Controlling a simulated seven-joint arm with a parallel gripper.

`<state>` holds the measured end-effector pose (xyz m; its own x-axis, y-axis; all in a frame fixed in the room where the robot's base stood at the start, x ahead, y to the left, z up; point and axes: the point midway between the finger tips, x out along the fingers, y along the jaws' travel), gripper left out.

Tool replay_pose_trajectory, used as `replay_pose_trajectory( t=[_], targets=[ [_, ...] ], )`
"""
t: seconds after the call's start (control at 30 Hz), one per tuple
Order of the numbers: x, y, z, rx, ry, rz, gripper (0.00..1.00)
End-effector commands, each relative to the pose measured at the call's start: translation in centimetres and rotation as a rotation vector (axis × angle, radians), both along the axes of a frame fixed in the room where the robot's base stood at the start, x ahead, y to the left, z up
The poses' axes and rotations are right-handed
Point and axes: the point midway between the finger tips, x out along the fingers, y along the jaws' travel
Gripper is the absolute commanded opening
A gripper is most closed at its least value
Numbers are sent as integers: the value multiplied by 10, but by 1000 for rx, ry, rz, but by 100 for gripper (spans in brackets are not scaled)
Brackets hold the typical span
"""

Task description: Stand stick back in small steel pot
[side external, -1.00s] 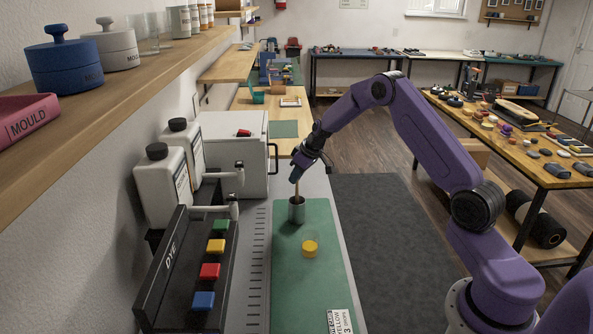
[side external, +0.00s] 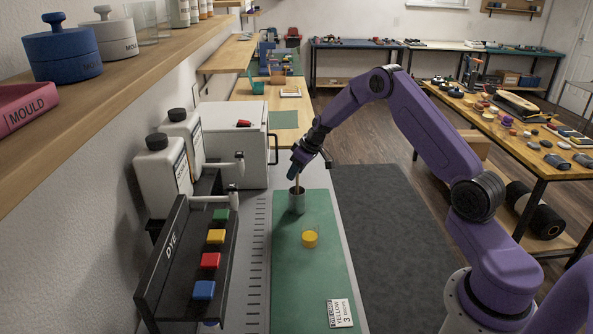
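The small steel pot (side external: 297,203) stands upright on the green mat (side external: 312,275), towards its far end. The stick (side external: 298,184) is a thin tan rod. It runs from my gripper (side external: 294,173) down to the pot's mouth, and its lower end is hidden inside the pot. My gripper is directly above the pot, pointing down, with the stick's upper part at its fingertips. The fingers are small and dark here, and I cannot tell whether they still press on the stick.
A printed card (side external: 339,313) lies at the mat's near end. The black dye rack (side external: 187,265) with coloured buttons is to the left. A white box (side external: 235,143) with a handle stands behind.

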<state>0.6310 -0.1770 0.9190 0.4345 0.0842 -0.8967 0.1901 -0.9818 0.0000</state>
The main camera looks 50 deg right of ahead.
Motion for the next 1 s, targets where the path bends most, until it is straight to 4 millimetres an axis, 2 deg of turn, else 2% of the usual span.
replay_pose_trajectory(
  t=[0.17,0.37,1.0],
  targets=[
    [-1,0,3,0,0,0,40],
    [-10,-3,23,-1,-2,0,40],
    [-62,-13,130,-1,-3,-1,40]
  ],
)
